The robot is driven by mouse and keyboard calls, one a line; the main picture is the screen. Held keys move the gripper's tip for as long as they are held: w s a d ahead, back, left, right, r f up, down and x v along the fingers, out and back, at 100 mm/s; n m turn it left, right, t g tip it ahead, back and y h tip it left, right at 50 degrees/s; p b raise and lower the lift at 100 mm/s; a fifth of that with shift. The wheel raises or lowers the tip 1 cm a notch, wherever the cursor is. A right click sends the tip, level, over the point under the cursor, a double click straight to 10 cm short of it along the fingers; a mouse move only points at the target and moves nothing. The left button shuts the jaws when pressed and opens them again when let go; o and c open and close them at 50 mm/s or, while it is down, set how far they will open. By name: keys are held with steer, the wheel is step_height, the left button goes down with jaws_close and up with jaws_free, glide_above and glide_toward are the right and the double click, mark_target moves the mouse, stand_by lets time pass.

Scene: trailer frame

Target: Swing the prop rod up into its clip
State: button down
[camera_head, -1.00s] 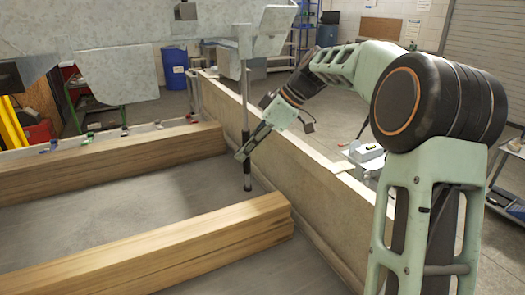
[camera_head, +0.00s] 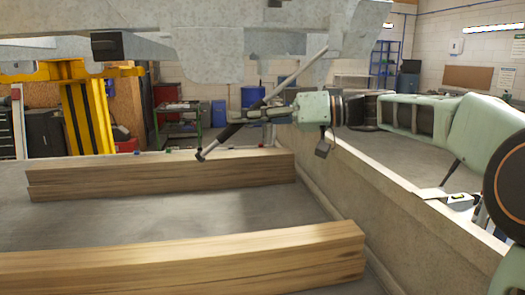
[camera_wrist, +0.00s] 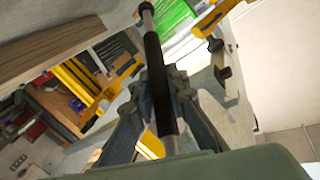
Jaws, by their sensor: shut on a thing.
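The prop rod (camera_head: 291,78) is a thin grey rod with a black sleeve (camera_head: 227,132). It hangs from the grey metal structure overhead and slants down to the left in the head view, its lower end free above the far timber. My gripper (camera_head: 243,117) reaches in from the right and is shut on the rod at the sleeve. In the wrist view, the black sleeve (camera_wrist: 157,85) runs between the two fingers of my gripper (camera_wrist: 164,82). A dark block (camera_head: 107,46) sits under the structure at the upper left; I cannot tell whether it is the clip.
Two timber beams, one far (camera_head: 160,176) and one near (camera_head: 190,262), lie across the grey floor. A low wall (camera_head: 400,205) runs along the right. The structure (camera_head: 200,50) hangs low overhead. A yellow post (camera_head: 85,110) stands at the back left.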

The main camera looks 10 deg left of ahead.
steer(key=shift+y, duration=0.8)
steer(key=shift+s+a+r+b, duration=0.2)
steer(key=shift+a+r+b, duration=0.35)
steer(key=shift+r, duration=0.3)
steer(key=shift+s+a+r+b, duration=0.15)
steer(key=shift+a+r+b, duration=0.3)
steer(key=shift+r, duration=0.4)
steer(key=c, duration=1.9)
jaws_free()
